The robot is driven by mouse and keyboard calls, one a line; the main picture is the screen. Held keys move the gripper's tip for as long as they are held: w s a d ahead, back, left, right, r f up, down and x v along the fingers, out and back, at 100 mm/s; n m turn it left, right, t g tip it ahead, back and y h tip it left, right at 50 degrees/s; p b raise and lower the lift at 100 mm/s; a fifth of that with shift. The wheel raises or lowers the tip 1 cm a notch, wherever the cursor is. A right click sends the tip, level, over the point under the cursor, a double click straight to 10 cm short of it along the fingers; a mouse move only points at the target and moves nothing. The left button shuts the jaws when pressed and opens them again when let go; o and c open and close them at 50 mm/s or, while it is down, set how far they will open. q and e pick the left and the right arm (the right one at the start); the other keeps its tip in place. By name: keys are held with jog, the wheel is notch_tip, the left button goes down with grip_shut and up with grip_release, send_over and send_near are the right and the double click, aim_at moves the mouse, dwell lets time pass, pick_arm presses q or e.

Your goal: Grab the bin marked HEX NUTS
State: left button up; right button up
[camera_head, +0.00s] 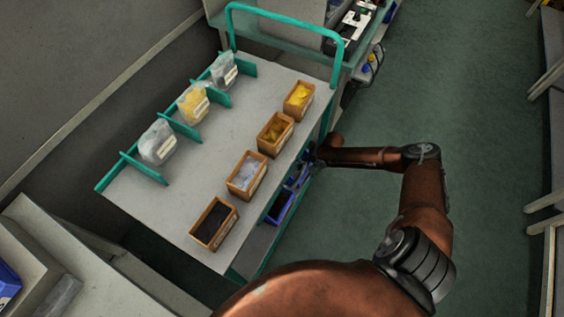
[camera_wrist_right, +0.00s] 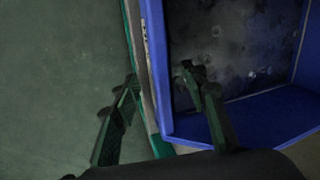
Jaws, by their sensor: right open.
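A blue bin (camera_wrist_right: 222,127) fills the right of the right wrist view, with a dark interior. A small label shows on its wall, but I cannot read it. My right gripper (camera_wrist_right: 158,78) is open, one finger outside the bin's near wall and the other over its inside. In the head view the right gripper (camera_head: 310,156) is small and dark, beside the cart's lower level. Blue bins (camera_head: 279,207) show there, partly hidden under the top shelf. No HEX NUTS marking is legible. My left gripper is not in view.
The teal-framed cart (camera_head: 205,160) carries several open brown boxes (camera_head: 246,175) along its right edge. Clear bags (camera_head: 157,143) stand between teal dividers at its left. Green floor (camera_head: 480,130) is open to the right. A bench (camera_head: 275,35) stands behind.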

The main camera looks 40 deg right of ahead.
jog(key=shift+w+f, duration=0.1)
jog(key=shift+f, duration=0.15)
jog(key=shift+c, duration=0.5)
grip_shut()
jog(key=shift+w+r, duration=0.1)
